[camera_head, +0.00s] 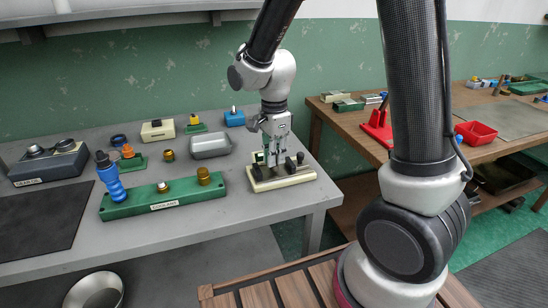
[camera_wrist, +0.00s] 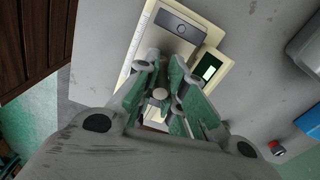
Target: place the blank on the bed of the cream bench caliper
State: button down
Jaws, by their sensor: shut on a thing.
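The cream bench caliper (camera_head: 290,181) stands near the right front edge of the grey workbench. In the wrist view its cream body (camera_wrist: 222,22) shows a grey block, a small green display and a scale along its left edge. My gripper (camera_head: 271,160) is directly over the caliper, pointing down. In the wrist view its green-padded fingers (camera_wrist: 161,98) are closed around a small pale round piece, which looks like the blank (camera_wrist: 160,94). The fingers hide the blank in the head view and cover part of the bed. I cannot tell whether the blank touches the bed.
A green fixture (camera_head: 140,207) with a blue handle and brass parts lies left of the caliper.

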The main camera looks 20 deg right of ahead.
jog(key=shift+f, duration=0.4)
jog(key=shift+f, duration=0.1)
jog(key=c, duration=1.5)
grip_release()
notch_tip(320, 180, up, 12)
jog(key=shift+r, duration=0.2)
jog(key=s+d+r+n+t, duration=0.2)
jog(key=s+d+r+n, duration=0.1)
jog(key=s+d+n, duration=0.4)
jog(key=s+d+r+n+t, duration=0.2)
jog(key=s+d+r+n, duration=0.2)
jog(key=s+d+n, duration=0.4)
jog(key=s+n, duration=0.1)
jog(key=s, duration=0.3)
